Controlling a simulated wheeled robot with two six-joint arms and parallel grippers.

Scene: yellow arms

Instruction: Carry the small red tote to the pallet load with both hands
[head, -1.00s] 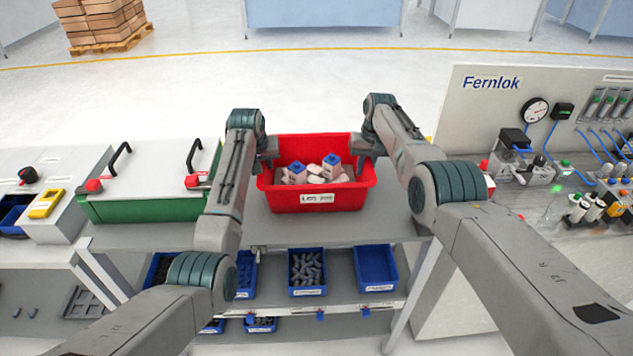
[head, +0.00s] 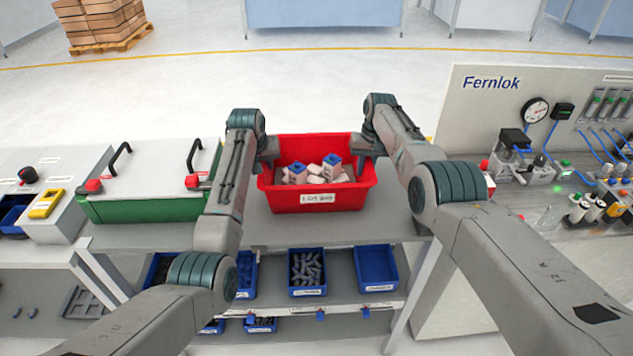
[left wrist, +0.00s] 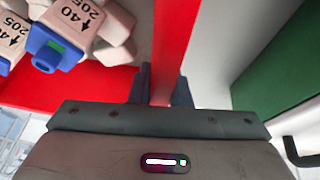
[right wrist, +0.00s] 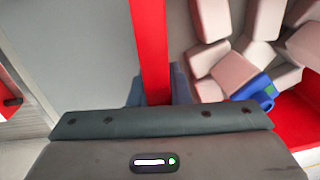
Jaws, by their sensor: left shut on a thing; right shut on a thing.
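The small red tote (head: 318,202) is at the middle of the grey bench in the head view, upright, with a white label on its front. It holds several pale blocks, some with blue caps. My left gripper (head: 268,152) is shut on the tote's left wall; the left wrist view shows the red wall (left wrist: 170,50) between its fingers. My right gripper (head: 368,146) is shut on the right wall; the right wrist view shows that wall (right wrist: 151,50) between its fingers. I cannot tell whether the tote touches the bench. The pallet load (head: 100,22) of brown boxes is at the far upper left.
A green case with a pale lid (head: 150,205) stands left of the tote. The Fernlok panel bench (head: 540,110) is at the right. Blue bins (head: 376,268) sit on the shelf below. Open floor with a yellow line (head: 200,62) lies beyond the bench.

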